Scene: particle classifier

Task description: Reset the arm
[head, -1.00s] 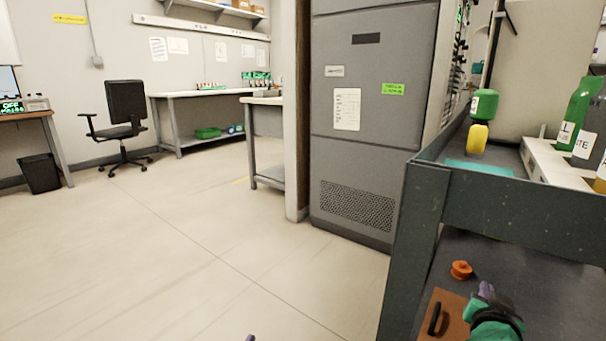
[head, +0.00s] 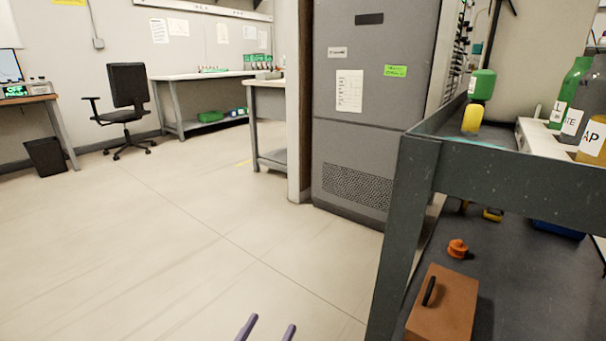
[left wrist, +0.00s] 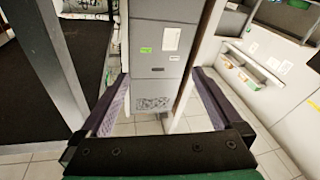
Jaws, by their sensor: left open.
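My left gripper (head: 267,328) shows at the bottom edge of the head view as two purple fingertips, spread apart over the bare floor. In the left wrist view its two purple fingers (left wrist: 164,100) are wide apart with nothing held between them. The grey cabinet shows in the gap, well beyond the fingers. My right gripper does not show in the head view.
A dark metal cart (head: 411,185) stands close on the right, with bottles on top. Its lower shelf carries a brown box (head: 450,310) and an orange piece (head: 458,248). A grey cabinet (head: 350,150), a desk chair (head: 127,95) and benches stand behind. The floor (head: 150,250) is clear.

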